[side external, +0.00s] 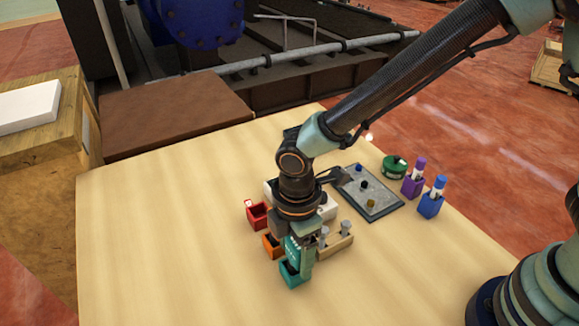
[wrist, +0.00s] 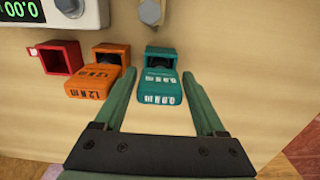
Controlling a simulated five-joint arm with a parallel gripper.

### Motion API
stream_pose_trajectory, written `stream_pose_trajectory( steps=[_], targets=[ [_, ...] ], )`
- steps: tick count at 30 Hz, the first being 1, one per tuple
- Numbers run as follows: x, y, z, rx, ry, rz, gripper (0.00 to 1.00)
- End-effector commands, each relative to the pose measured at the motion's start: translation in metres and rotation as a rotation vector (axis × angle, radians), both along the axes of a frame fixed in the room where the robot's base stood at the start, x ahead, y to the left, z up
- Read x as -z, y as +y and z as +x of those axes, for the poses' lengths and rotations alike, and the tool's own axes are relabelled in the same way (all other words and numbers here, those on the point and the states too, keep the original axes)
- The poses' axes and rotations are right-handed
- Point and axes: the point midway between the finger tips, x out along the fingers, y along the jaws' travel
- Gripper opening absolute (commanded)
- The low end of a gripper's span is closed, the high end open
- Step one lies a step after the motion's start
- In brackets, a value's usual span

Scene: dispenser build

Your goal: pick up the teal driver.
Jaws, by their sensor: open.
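The teal driver (wrist: 161,88) is a blocky teal piece with white lettering, in front of its teal holder (wrist: 160,53) in the wrist view. My gripper (wrist: 160,74) is open, with one green finger on each side of the driver and visible gaps between. In the side view my gripper (side external: 299,264) points down at the teal holder (side external: 291,277), and the wrist and fingers hide part of the driver. I cannot tell how deep the driver sits in the holder.
Left of the teal holder are an orange driver (wrist: 91,82) in an orange holder (wrist: 111,52) and a red holder (wrist: 62,57). A wooden rack (side external: 337,245) stands close to the right. A grey tray (side external: 385,208), green round container (side external: 394,167), purple holder (side external: 411,187) and blue holder (side external: 430,206) stand farther right.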

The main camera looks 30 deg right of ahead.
Motion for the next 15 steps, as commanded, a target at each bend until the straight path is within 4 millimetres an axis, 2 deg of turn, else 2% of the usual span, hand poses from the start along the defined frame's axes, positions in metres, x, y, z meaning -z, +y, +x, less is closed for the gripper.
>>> stream_pose_trajectory(
  steps=[3, 9, 11, 15],
  targets=[
    [0.0067, -0.0002, 0.0000, 0.000, 0.000, 0.000, 0.72],
    [0.0068, -0.0001, 0.0002, 0.000, -0.001, 0.001, 0.72],
    [0.0066, -0.0001, 0.0002, 0.000, -0.001, 0.001, 0.53],
    [0.0065, -0.0001, 0.0002, 0.000, -0.001, 0.001, 0.00]
  ],
)
